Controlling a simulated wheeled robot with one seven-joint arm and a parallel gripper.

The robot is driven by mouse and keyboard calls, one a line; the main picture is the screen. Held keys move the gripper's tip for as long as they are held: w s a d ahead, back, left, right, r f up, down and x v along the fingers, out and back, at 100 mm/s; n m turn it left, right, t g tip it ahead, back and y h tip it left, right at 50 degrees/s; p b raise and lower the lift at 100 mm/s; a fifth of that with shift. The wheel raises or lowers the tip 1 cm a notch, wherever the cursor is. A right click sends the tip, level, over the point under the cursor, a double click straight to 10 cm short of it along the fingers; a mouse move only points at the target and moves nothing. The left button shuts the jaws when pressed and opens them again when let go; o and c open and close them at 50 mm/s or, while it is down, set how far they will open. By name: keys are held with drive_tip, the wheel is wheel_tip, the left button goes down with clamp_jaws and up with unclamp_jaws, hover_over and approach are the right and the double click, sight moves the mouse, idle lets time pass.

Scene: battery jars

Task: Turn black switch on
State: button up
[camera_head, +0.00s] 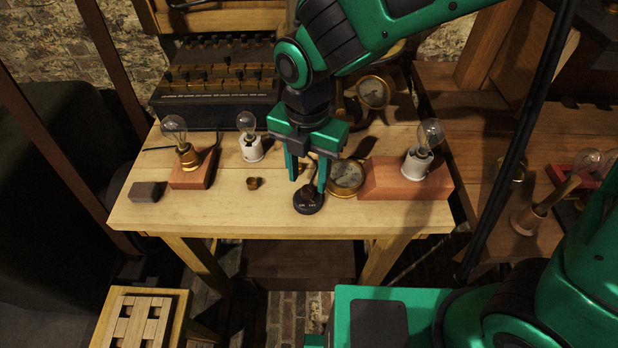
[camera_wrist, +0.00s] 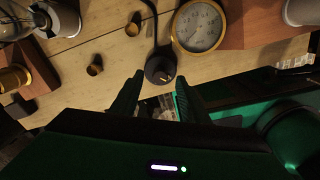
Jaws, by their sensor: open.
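The black switch (camera_head: 308,202) is a small round piece near the front edge of the wooden table, with a cable running back from it. It also shows in the wrist view (camera_wrist: 160,70), with a short light-coloured mark on its top. Small pale lettering on it is too small to read. My gripper (camera_head: 307,182) points down over the switch, its green fingers apart and empty. In the wrist view the fingertips (camera_wrist: 159,79) lie to either side of the line to the switch. I cannot tell whether a finger touches it.
A brass gauge (camera_head: 346,175) lies just right of the switch. A small brass cup (camera_head: 253,183) is to the left. Bulbs stand on a red block (camera_head: 190,178), a white socket (camera_head: 252,150) and a brick-coloured block (camera_head: 385,182). A dark block (camera_head: 146,192) sits at the front left.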

sight(308, 193)
drive_tip(key=shift+f, duration=1.4)
clamp_jaws()
